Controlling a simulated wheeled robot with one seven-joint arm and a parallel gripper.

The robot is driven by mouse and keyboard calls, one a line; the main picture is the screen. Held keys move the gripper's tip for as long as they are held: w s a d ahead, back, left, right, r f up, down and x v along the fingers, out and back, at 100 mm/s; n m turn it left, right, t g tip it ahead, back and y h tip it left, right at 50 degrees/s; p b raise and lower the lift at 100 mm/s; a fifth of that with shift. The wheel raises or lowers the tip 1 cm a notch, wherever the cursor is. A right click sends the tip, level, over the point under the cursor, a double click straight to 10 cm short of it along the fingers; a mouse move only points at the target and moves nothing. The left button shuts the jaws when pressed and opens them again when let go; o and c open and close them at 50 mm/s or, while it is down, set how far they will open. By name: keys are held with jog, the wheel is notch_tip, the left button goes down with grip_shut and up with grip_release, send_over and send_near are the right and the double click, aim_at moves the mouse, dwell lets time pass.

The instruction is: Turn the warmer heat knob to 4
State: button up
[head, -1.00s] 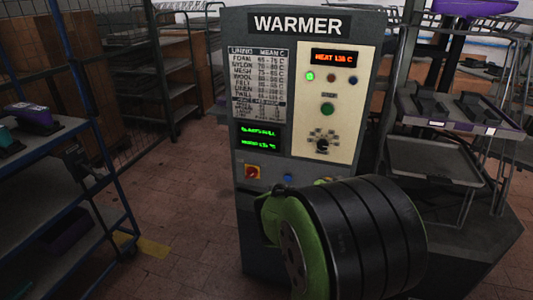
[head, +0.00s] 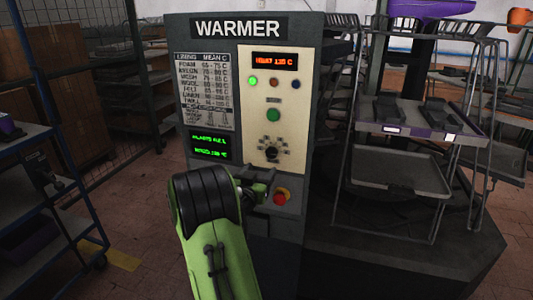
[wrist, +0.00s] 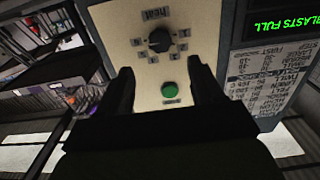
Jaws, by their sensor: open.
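The black heat knob (head: 271,152) sits on the cream panel of the grey warmer (head: 285,100), with small number tags around it. In the wrist view the knob (wrist: 160,41) shows upside down, under the "heat" label; I cannot tell which number it points to. My gripper (wrist: 165,76) is open and empty, its two dark fingers apart in front of the panel. The knob lies a little beyond the fingertips, between their lines, not touched as far as I see. In the head view my green and black arm hides the warmer's lower left part.
A green button (head: 273,115) sits above the knob, and a red stop button (head: 281,196) below. An orange display (head: 275,60) and a green text screen (head: 210,146) are lit. Racks with trays (head: 400,175) stand at right, a blue-framed shelf (head: 40,190) at left.

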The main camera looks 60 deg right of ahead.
aim_at(271, 154)
jog(key=d, duration=0.3)
jog(key=w+d+p, duration=0.1)
jog(key=d, duration=0.2)
jog(key=d+p, duration=0.1)
jog(key=d, duration=0.2)
jog(key=shift+w+d, duration=0.25)
jog(key=shift+d, duration=0.1)
jog(key=c, duration=1.1)
jog(key=shift+o, duration=0.2)
